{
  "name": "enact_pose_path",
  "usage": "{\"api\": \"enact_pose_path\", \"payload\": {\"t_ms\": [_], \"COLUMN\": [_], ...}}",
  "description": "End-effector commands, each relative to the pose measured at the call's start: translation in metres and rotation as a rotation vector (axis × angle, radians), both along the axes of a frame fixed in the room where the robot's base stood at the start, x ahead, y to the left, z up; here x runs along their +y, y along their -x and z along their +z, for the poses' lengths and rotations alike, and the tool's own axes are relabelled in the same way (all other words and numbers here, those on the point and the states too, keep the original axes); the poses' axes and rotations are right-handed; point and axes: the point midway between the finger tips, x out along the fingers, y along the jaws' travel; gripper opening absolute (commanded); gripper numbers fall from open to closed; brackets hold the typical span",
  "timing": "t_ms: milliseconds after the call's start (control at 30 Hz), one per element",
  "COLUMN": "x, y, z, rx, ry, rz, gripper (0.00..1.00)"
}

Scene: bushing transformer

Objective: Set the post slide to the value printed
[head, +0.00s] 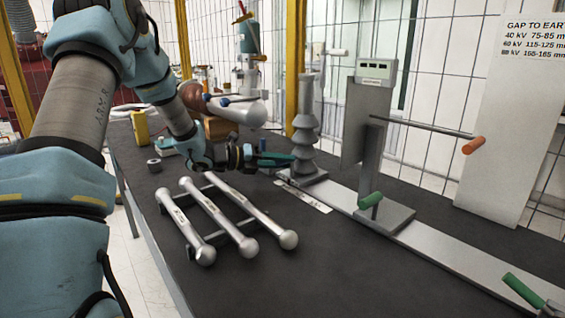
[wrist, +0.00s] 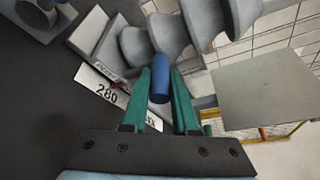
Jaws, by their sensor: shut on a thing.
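The post slide is a grey upright plate (head: 357,115) with a small display on top and a green handle (head: 370,201) low on its base (head: 385,222). It stands on a long metal rail (head: 450,256). A ribbed grey bushing (head: 306,132) stands to its left, also seen in the wrist view (wrist: 168,33). A white printed card (head: 303,197) lies by the bushing base; in the wrist view the card (wrist: 106,92) reads 280. My gripper (head: 288,158) is beside the bushing, its green fingers (wrist: 160,88) shut on a blue cylindrical handle (wrist: 161,76). What the handle joins is hidden.
A sign (head: 540,40) lists GAP TO EARTH ranges by kV. A rod with an orange end (head: 473,145) juts from the post. Silver ball-ended bars (head: 210,215) lie on a rack at front left. Another green handle (head: 522,288) is at the rail's near end.

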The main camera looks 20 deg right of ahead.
Motion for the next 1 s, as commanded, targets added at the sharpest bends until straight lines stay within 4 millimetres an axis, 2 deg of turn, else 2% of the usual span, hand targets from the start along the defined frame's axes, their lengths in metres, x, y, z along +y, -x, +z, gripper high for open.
{"api": "enact_pose_path", "payload": {"t_ms": [767,867,1000], "x": [-0.002,-0.005,-0.013], "y": [0.002,0.011,0.036], "z": [-0.001,-0.003,-0.006], "rx": [0.000,-0.001,-0.003], "ry": [0.001,0.001,0.002], "rz": [-0.002,-0.004,-0.005], "gripper": [0.00,0.00,0.00]}}
